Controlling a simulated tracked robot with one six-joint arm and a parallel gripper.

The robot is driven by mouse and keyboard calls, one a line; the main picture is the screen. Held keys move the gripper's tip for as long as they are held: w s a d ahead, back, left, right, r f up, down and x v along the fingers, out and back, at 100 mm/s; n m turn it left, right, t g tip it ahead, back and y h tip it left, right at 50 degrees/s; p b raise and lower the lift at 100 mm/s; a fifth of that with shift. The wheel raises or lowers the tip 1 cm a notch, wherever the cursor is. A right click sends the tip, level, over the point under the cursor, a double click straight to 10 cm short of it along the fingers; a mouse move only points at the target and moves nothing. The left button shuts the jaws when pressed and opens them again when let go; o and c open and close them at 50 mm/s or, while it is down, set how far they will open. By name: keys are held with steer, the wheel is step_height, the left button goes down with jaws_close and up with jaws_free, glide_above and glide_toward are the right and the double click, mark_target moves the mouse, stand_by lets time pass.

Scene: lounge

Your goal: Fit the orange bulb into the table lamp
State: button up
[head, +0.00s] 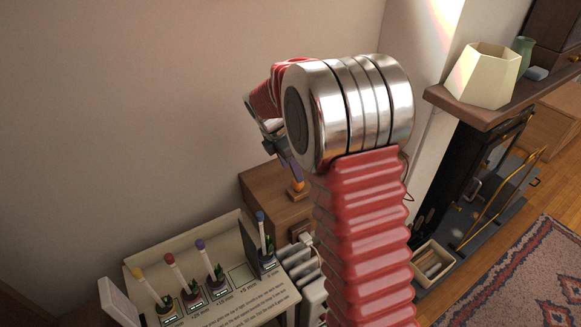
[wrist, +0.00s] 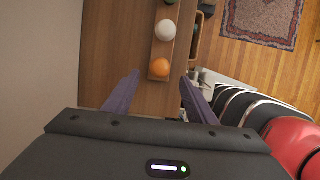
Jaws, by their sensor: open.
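The orange bulb (wrist: 159,67) sits in a narrow wooden holder (wrist: 157,50) on a wooden cabinet top (wrist: 121,50) in the wrist view. A white bulb (wrist: 165,30) stands beyond it in the same row. My gripper (wrist: 160,76) is open and empty, with its two purple fingers on either side of the orange bulb's place in the picture; I cannot tell the height gap. In the head view my gripper (head: 289,158) is over the cabinet, partly hidden by my arm. A cream lampshade (head: 485,76) is on the mantel at right; no lamp socket shows.
A display board (head: 215,290) with several small potted plants and coloured markers stands at lower left. A white radiator (head: 308,275) is beside the cabinet (head: 262,190). The fireplace (head: 480,165), a box (head: 434,265) and a rug (head: 530,280) lie at right.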

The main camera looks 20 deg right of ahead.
mark_target(298, 186)
steer(key=shift+f, duration=0.15)
steer(key=shift+x, duration=4.35)
steer(key=shift+c, duration=0.7)
steer(key=c, duration=0.7)
steer(key=o, duration=0.9)
steer(key=shift+c, duration=0.2)
